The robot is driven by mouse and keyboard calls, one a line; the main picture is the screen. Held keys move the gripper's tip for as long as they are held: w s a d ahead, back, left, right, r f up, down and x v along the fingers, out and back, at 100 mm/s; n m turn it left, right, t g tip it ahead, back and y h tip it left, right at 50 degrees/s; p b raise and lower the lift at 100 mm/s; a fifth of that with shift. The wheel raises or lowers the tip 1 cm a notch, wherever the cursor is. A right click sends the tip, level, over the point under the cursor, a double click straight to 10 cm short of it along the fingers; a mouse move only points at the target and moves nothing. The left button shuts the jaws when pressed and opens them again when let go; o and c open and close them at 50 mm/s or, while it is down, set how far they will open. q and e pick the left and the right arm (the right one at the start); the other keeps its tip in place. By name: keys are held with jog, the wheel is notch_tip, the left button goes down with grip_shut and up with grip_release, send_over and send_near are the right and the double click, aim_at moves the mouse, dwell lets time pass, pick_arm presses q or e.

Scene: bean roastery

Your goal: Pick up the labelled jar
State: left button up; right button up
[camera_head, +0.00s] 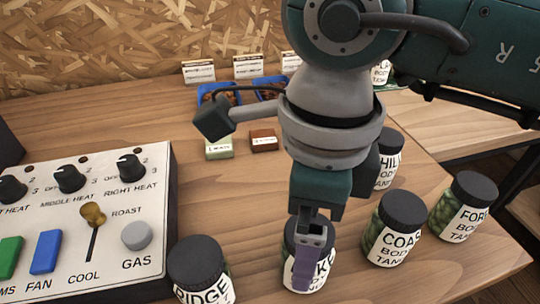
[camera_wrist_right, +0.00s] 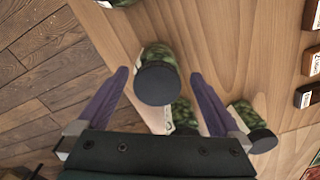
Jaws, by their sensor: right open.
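Several glass jars of green beans with dark lids and white labels stand on the wooden table. In the head view, a jar whose label ends in "KE" (camera_head: 290,270) stands behind my right gripper (camera_head: 308,278), which points down and partly hides it. To its left is the "RIDGE" jar (camera_head: 198,268); to its right are the "COAS…" jar (camera_head: 393,235) and the "FORE…" jar (camera_head: 463,208). The "HILL" jar (camera_head: 387,165) is farther back. In the right wrist view, my right gripper (camera_wrist_right: 160,76) is open, with a dark-lidded jar (camera_wrist_right: 157,84) showing between its purple fingers.
A roaster control panel (camera_head: 90,215) with knobs and switches is at the left. A green block (camera_head: 219,149), a brown block (camera_head: 264,141), blue trays (camera_head: 212,91) and cards (camera_head: 248,67) are at the back. More jars (camera_wrist_right: 250,120) flank the gripper in the wrist view.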

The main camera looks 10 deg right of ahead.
jog(key=f, duration=0.5)
jog(key=shift+s+f, duration=0.15)
jog(key=shift+s, duration=0.05)
jog(key=shift+c, duration=0.4)
jog(key=c, duration=1.3)
jog(key=shift+c, duration=0.6)
jog(key=shift+r, duration=0.2)
